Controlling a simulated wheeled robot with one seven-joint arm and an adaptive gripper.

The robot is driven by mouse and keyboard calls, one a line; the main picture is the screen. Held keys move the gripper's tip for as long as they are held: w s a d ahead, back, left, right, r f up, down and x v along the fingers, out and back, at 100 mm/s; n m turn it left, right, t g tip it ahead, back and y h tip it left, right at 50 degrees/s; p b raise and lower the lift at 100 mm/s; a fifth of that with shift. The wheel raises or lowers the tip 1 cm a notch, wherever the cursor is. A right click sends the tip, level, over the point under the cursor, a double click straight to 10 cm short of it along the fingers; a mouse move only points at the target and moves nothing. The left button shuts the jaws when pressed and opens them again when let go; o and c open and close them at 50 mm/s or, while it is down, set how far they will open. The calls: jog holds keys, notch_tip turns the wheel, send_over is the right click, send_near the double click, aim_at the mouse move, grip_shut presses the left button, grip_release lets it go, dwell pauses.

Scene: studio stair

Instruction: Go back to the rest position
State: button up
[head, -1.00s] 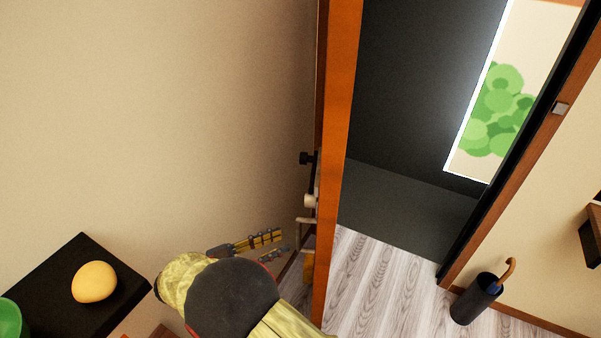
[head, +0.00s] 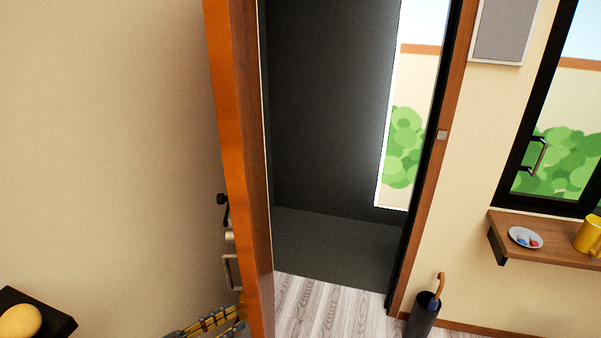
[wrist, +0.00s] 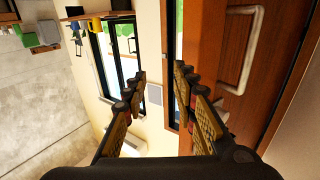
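My gripper (head: 212,324) shows at the bottom of the head view, beside the orange-brown door, with only its finger part in the picture. In the wrist view my gripper (wrist: 162,88) has its two fingers apart with nothing between them. The door (head: 238,170) stands open, seen nearly edge-on in the head view. Its pale bar handle (wrist: 240,50) is at the upper right of the wrist view, beyond the right finger and apart from it. The handle (head: 230,272) also shows at the door's left side in the head view.
The doorway opens onto a dark passage (head: 330,245). An umbrella stand (head: 422,318) is right of the frame. A wall shelf (head: 555,250) carries a plate (head: 525,238) and a yellow mug (head: 590,236). A black shelf (head: 58,322) with a yellow round object (head: 18,322) is at lower left.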

jog(key=w+a+f+n+t+y, duration=0.2)
jog(key=w+a+f+n+y, duration=0.3)
jog(key=a+f+y, duration=0.45)
jog(key=s+a+n+g+y, duration=0.3)
jog(key=a+n+g+y, duration=0.2)
jog(key=a+y, duration=0.5)
jog(key=s+d+r+g+h, duration=0.1)
jog(key=s+d+r, duration=0.5)
jog(key=d, duration=1.2)
jog(key=s+d+r+g+h, duration=0.1)
jog(key=s+d+r, duration=0.5)
jog(key=d, duration=1.3)
jog(key=s+d+r+g+h, duration=0.1)
jog(key=s+d+r+h, duration=0.2)
jog(key=s+d+r, duration=0.4)
jog(key=d+r, duration=0.2)
jog(key=d, duration=0.4)
jog(key=d+r, duration=0.3)
jog(key=d, duration=0.3)
jog(key=shift+r+h, duration=0.25)
jog(key=shift+h, duration=0.1)
